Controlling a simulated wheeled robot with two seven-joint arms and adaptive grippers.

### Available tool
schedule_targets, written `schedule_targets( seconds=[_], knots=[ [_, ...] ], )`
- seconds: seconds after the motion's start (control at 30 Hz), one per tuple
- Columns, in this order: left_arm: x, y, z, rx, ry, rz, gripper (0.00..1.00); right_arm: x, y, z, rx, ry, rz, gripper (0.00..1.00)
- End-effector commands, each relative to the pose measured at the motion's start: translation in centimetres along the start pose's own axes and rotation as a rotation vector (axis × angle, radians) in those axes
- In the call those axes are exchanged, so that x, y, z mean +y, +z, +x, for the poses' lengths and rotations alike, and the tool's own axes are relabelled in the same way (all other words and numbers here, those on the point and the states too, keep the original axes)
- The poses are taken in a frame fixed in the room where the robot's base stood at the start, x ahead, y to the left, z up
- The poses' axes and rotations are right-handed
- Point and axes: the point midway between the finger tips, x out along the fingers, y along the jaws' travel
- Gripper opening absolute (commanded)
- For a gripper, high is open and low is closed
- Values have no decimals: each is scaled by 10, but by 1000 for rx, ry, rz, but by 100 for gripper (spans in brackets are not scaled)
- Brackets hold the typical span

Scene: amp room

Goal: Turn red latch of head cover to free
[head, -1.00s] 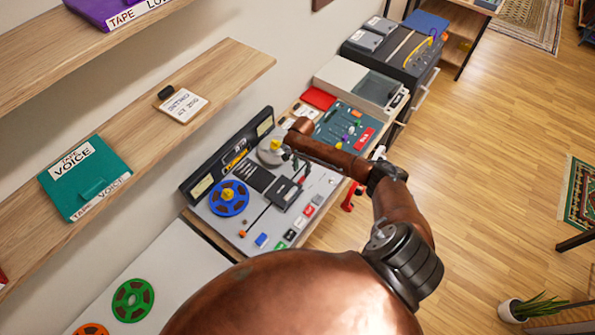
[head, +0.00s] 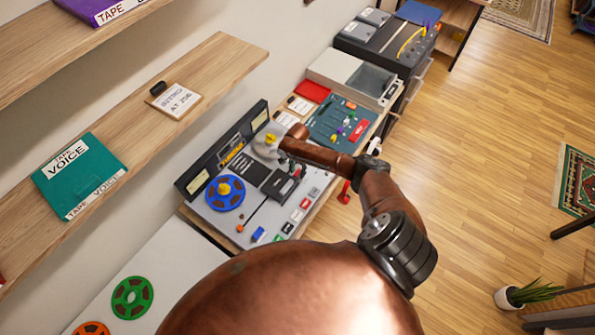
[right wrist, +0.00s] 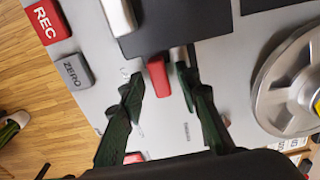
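The red latch (right wrist: 157,78) shows in the right wrist view at the edge of the dark head cover (right wrist: 175,25), on the light grey deck. My right gripper (right wrist: 160,76) is open, with one dark finger on each side of the latch. A gap shows between the left finger and the latch; whether the right finger touches it I cannot tell. In the head view the head cover (head: 279,184) sits mid-deck, with my right gripper (head: 290,168) at its far side. The latch is not clear there. My left gripper is not in view.
The tape deck (head: 215,215) carries a blue reel (head: 225,193) and a silver reel hub (right wrist: 288,85). A red REC button (right wrist: 47,20) and a grey ZERO button (right wrist: 77,71) stand near the cover. A wooden shelf (head: 215,70) overhangs on the left. Open floor lies right.

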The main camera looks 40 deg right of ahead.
Motion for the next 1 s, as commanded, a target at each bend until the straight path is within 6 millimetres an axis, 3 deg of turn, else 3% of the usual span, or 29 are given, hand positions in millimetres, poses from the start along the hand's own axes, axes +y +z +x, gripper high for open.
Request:
schedule_targets(
  seconds=[0.4, 0.77, 1.0],
  knots=[
    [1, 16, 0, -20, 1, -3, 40, 0, 0, 0, 0, 1, 0, 0],
    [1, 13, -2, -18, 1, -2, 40, 1, 0, 0, 0, 1, -15, 0],
    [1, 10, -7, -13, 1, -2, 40, 2, 0, 0, -1, 2, -112, 0]
  ],
)
